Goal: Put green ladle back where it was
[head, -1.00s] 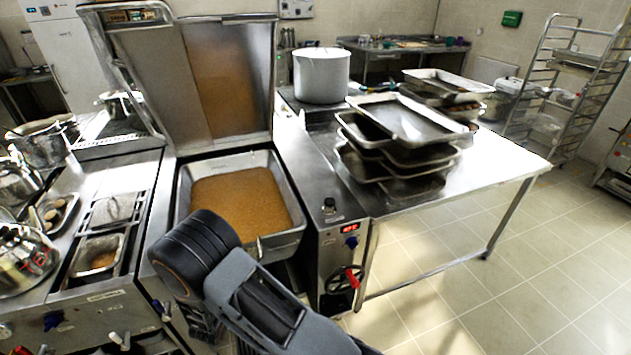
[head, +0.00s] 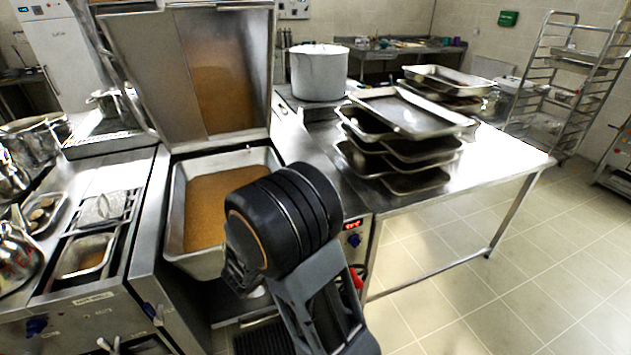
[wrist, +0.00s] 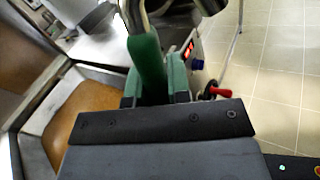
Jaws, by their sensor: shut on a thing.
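The green ladle (wrist: 147,62) shows in the wrist view with its green handle upright between my fingers and bare metal at the top edge. My gripper (wrist: 158,92) is shut on the green handle. The ladle's far end is cut off by the top of the picture. In the head view my black wrist hides the fingers, and I cannot make out the ladle. My arm there is in front of the right side of the tilting pan (head: 178,222), which holds brown food.
A red-handled crank shows in the wrist view (wrist: 218,92). Left of the pan is a counter with small pans (head: 85,257). Tiled floor (head: 450,270) at right is clear.

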